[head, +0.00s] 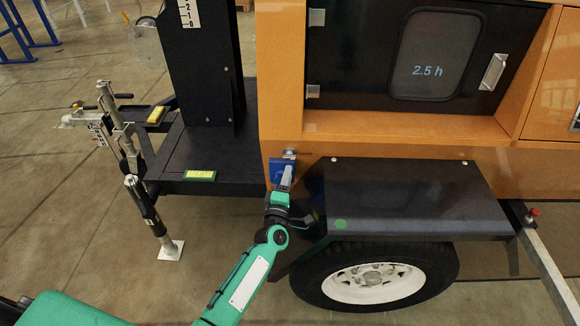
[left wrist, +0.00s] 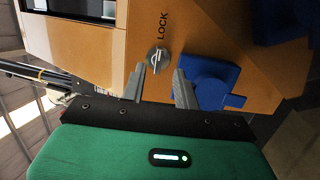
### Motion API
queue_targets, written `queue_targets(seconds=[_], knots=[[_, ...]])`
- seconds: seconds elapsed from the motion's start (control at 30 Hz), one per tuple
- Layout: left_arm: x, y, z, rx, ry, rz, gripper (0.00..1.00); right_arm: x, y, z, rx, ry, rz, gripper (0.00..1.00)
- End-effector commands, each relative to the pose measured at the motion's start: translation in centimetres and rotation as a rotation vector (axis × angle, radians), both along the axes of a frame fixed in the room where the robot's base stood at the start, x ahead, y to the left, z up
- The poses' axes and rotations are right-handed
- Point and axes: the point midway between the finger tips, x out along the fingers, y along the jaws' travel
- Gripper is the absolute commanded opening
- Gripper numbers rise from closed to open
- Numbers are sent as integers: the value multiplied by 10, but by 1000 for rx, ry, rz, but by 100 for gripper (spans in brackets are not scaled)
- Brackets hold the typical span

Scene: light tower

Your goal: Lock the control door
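The control door (head: 345,60) is a dark panel in the orange body, with a window reading "2.5 h" and a silver handle (head: 494,72) at its right; it looks closed. Below it on the orange body is a silver key lock (head: 289,153), seen larger in the left wrist view (left wrist: 158,57) beside the word LOCK. A blue piece (head: 281,168) is next to the lock; it also shows in the left wrist view (left wrist: 207,85). My left gripper (head: 288,178) is in front of the blue piece. Its fingers (left wrist: 162,88) are apart and empty, with the lock just beyond them. My right gripper is out of view.
A black fender (head: 405,195) over a white-rimmed wheel (head: 373,287) stands right of my left gripper. A black mast (head: 200,60) and deck (head: 210,160) are to the left, with a hitch jack (head: 140,200) farther left.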

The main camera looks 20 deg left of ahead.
Motion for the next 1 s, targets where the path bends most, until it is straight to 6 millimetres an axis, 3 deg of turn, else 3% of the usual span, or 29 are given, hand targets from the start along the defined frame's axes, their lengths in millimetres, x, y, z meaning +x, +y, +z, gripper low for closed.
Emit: queue_targets(seconds=[0.2,0.4,0.6,1.0], knots=[[-44,-2,-10,-1,2,-1,31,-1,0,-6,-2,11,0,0],[-71,-4,-16,0,2,0,31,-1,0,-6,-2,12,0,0],[-81,-5,-17,0,0,0,31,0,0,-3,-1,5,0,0],[-82,-5,-18,0,0,0,31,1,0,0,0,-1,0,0]])
